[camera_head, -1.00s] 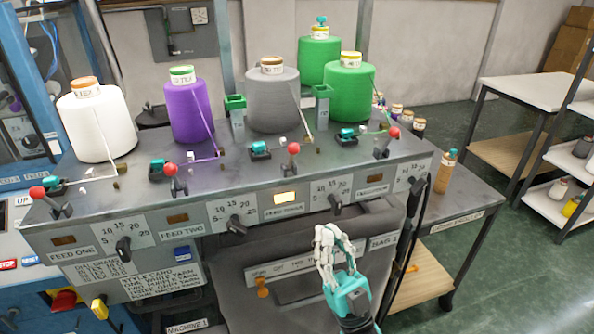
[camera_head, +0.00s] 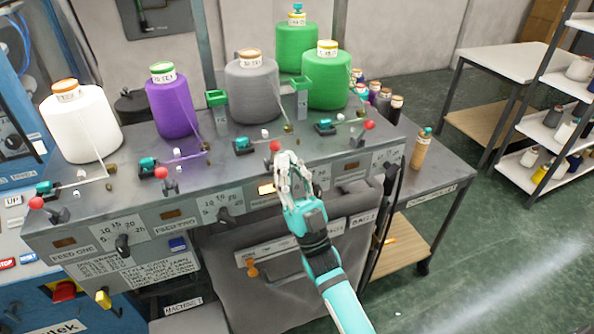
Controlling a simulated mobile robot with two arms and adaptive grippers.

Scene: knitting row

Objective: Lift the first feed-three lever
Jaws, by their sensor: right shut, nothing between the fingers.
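The feed-three lever (camera_head: 275,146) has a red ball knob and stands on the machine's front ledge, behind the lit yellow window (camera_head: 266,189). My right gripper (camera_head: 285,163) is shut and empty. Its white fingers are just below and right of the red knob and hide the lever's lower part. I cannot tell whether they touch it. Similar red-knobbed levers stand at feed one (camera_head: 36,203), feed two (camera_head: 161,173) and the rightmost feed (camera_head: 369,125). My left gripper is not in view.
White (camera_head: 82,128), purple (camera_head: 170,108), grey (camera_head: 252,92) and green (camera_head: 328,80) yarn cones stand on the machine top behind the levers. Black dial knobs (camera_head: 224,215) line the front panel. An orange bottle (camera_head: 421,150) stands on the trolley at right.

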